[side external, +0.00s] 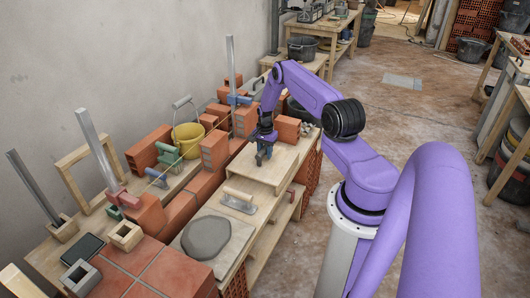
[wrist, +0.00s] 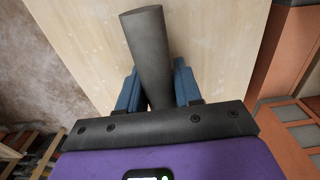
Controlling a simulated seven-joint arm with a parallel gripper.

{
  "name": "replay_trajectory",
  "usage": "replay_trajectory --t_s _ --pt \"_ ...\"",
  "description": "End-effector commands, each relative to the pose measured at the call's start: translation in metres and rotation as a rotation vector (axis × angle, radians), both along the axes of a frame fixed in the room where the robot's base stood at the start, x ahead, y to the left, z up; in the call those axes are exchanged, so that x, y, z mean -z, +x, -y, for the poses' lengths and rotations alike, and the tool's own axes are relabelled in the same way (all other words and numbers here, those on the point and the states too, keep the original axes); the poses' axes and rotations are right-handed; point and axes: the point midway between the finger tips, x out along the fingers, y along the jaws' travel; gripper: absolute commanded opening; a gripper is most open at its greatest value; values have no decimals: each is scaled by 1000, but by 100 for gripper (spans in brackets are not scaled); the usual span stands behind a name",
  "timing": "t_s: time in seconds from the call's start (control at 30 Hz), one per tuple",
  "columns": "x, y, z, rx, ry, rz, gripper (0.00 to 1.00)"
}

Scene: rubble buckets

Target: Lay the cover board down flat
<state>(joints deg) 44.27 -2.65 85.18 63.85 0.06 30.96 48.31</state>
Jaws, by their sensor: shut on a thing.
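The cover board (side external: 284,163) is a pale wooden panel at the right part of the work bench in the side external view. It looks about level there, but I cannot tell whether it rests fully on what is below it. In the wrist view the board (wrist: 220,35) fills the upper middle, with a dark grey bar-shaped handle (wrist: 150,45) standing out from it. My gripper (side external: 264,157) is over the board. Its blue fingers (wrist: 158,90) are shut on the handle, one on each side. The board's underside is hidden.
Orange bricks (side external: 215,150), a yellow bucket (side external: 189,138) and upright metal posts (side external: 97,150) stand behind and left. More bricks (side external: 287,129) stand behind the board.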

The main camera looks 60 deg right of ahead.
Motion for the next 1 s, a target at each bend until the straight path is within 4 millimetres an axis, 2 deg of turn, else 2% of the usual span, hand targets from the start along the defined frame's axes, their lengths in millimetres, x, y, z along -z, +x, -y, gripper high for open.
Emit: replay_trajectory --t_s 0.37,0.4,0.43,0.47,0.77,0.87,1.0 --pt "3 1 1 1 -2 2 0" --pt "3 0 0 1 -1 1 47" --pt "3 0 0 1 -1 1 57" --pt "3 0 0 1 -1 1 60" --pt "2 0 0 1 -1 1 60" --pt "-3 0 1 0 -1 1 60" --pt "-20 1 1 1 -2 2 60"
